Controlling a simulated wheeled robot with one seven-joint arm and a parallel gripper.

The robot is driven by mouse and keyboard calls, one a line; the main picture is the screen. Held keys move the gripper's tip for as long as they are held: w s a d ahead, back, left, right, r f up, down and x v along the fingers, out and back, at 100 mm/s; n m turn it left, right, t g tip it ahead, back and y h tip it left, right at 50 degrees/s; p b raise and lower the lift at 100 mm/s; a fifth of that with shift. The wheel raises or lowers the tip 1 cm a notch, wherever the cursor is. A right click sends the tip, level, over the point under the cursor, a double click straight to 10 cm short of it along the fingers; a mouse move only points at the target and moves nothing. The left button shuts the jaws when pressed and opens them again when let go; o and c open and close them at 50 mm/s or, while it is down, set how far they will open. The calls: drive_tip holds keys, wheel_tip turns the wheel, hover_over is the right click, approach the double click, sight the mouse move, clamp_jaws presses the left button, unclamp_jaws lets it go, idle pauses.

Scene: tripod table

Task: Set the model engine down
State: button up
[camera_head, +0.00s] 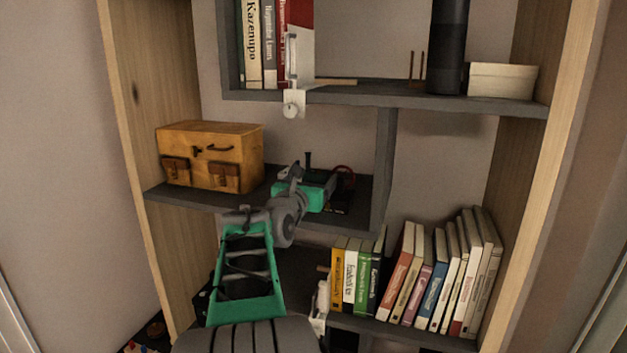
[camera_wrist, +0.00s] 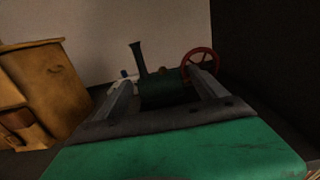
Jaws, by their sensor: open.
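The model engine (camera_wrist: 165,93) has a dark green boiler, a tall black chimney and a red spoked wheel. It stands upright on the middle shelf (camera_head: 180,198). In the head view its wheel and dark base (camera_head: 341,203) show just beyond my gripper (camera_head: 331,184), with the rest partly hidden. In the wrist view my gripper (camera_wrist: 161,78) is open, with one finger on each side of the boiler in the picture. I cannot tell whether either finger touches it.
A wooden chest (camera_head: 210,157) stands left of the engine on the same shelf. A dark upright divider (camera_head: 385,170) closes the right side. Another shelf (camera_head: 400,97) lies above. Books (camera_head: 440,275) fill the lower right compartment.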

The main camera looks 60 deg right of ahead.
drive_tip(key=shift+a, duration=0.35)
drive_tip(key=s+a+b, duration=0.2)
drive_tip(key=a+b, duration=0.2)
drive_tip(key=a, duration=0.7)
drive_tip(key=w+a+f+m+t+y, duration=0.3)
drive_tip(key=w+a+f+m+y, duration=0.2)
drive_tip(key=w+a+f, duration=0.4)
drive_tip(key=w+a+f+m+t+y, duration=0.2)
drive_tip(key=w+a+f+m+y, duration=0.25)
drive_tip(key=a+f, duration=0.4)
drive_tip(key=s+a+f+m+g+y, duration=0.1)
drive_tip(key=s+a+f+m+y, duration=0.1)
drive_tip(key=a, duration=0.7)
drive_tip(key=s+a+f+m+g+y, duration=0.1)
drive_tip(key=s+a+f+m+y, duration=0.2)
drive_tip(key=a, duration=0.6)
drive_tip(key=s+a+f+m+g+y, duration=0.1)
drive_tip(key=s+a+f+m+y, duration=0.1)
drive_tip(key=a+f+m, duration=0.3)
drive_tip(key=a+f+y, duration=0.1)
drive_tip(key=a, duration=0.3)
drive_tip(key=shift+s+f+g, duration=0.2)
drive_tip(key=shift+f+g, duration=0.15)
drive_tip(key=shift+g, duration=0.05)
